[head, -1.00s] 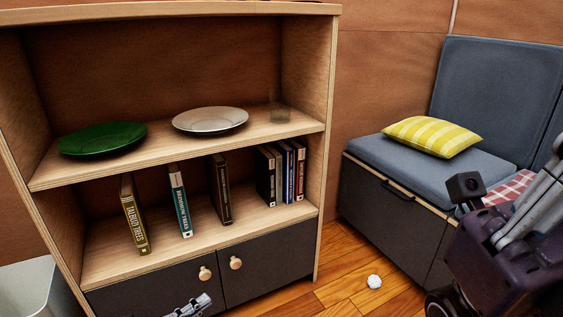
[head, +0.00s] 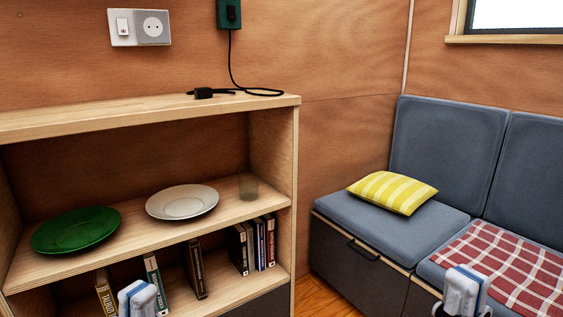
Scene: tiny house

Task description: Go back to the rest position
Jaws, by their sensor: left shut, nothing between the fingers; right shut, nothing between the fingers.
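My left gripper (head: 139,299) shows at the bottom left of the head view, in front of the lower shelf of the bookcase (head: 150,118). It is shut and holds nothing. My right gripper (head: 464,292) shows at the bottom right, in front of the bench seat. It is also shut and empty. Both are cut off by the lower edge of the view, and most of both arms is hidden.
Several books (head: 197,270) stand below. The bench (head: 375,233) holds a yellow striped cushion (head: 392,192) and a red checked cloth (head: 510,265). Some floor (head: 318,297) shows between.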

